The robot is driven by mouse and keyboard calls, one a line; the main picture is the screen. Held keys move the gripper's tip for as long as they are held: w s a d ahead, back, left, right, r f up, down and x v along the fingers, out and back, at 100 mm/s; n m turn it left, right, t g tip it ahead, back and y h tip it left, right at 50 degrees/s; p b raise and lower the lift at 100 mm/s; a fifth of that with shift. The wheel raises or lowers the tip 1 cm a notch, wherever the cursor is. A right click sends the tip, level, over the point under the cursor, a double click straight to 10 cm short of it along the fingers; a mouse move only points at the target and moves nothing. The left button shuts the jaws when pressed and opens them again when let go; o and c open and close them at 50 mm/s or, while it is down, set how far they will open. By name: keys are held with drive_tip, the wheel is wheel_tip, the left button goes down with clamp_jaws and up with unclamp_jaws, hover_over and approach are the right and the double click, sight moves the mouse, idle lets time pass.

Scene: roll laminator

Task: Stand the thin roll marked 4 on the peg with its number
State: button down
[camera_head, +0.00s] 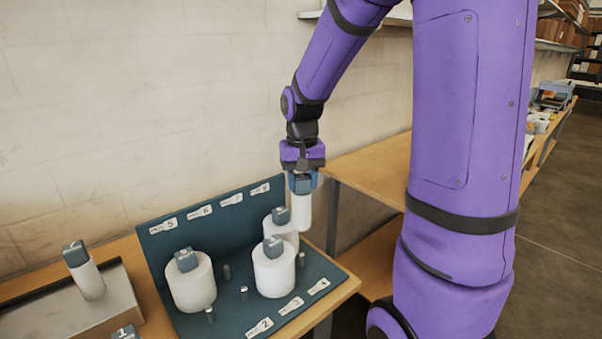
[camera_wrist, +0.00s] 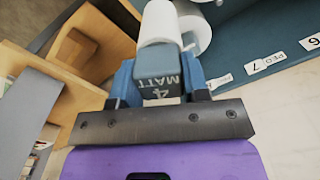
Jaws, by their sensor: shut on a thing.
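My gripper (camera_head: 302,174) is shut on the dark blue-grey block on top of the thin white roll marked 4 (camera_head: 304,212). In the wrist view, my gripper (camera_wrist: 158,85) holds the block, which reads "4 MATT", with the white roll (camera_wrist: 160,24) beyond it. The roll hangs about upright near the back right of the dark teal peg board (camera_head: 328,272). The board's label 4 (camera_head: 319,287) is at its front right. A short bare peg (camera_head: 301,260) stands behind that label. The roll's lower end appears above the board; its exact height I cannot tell.
Thick white rolls with dark blocks stand on the board at the left (camera_head: 192,287) and right (camera_head: 273,273). Another roll (camera_head: 281,236) is just left of the held one. Other short pegs (camera_head: 244,293) are bare.

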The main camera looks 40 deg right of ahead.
sight(302, 200)
drive_tip(key=shift+f, duration=6.8)
drive_tip(key=c, duration=0.5)
unclamp_jaws()
drive_tip(key=shift+r, duration=3.95)
